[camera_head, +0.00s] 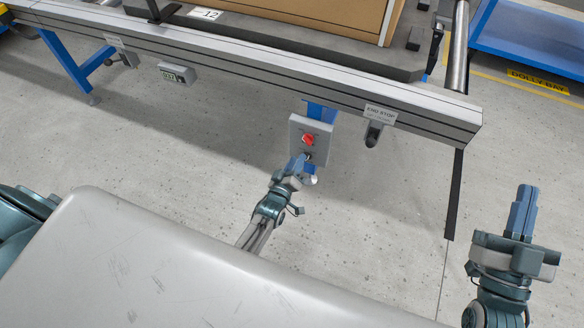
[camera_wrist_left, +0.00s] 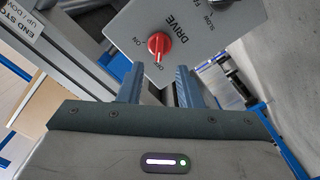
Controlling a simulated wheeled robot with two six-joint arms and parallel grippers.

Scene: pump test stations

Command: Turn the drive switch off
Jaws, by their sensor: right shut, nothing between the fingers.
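The drive switch is a red knob (camera_head: 308,140) on a grey control box (camera_head: 296,127) under the conveyor's edge. In the left wrist view the red knob (camera_wrist_left: 159,44) sits just beyond the fingertips, between their lines, below the word DRIVE. Its pale mark points down toward a small label by the panel edge; I cannot read that label surely. ON is printed to the knob's left. My left gripper (camera_head: 297,164) is open, its two fingers (camera_wrist_left: 159,78) apart and empty, short of the knob. My right gripper (camera_head: 524,212) is shut and empty, far to the right.
A second, dark knob (camera_wrist_left: 221,4) with a SLOW label is on the same panel. An END STOP plate (camera_head: 380,114) with a dark lever hangs right of the box. The conveyor rail (camera_head: 240,62) runs above.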

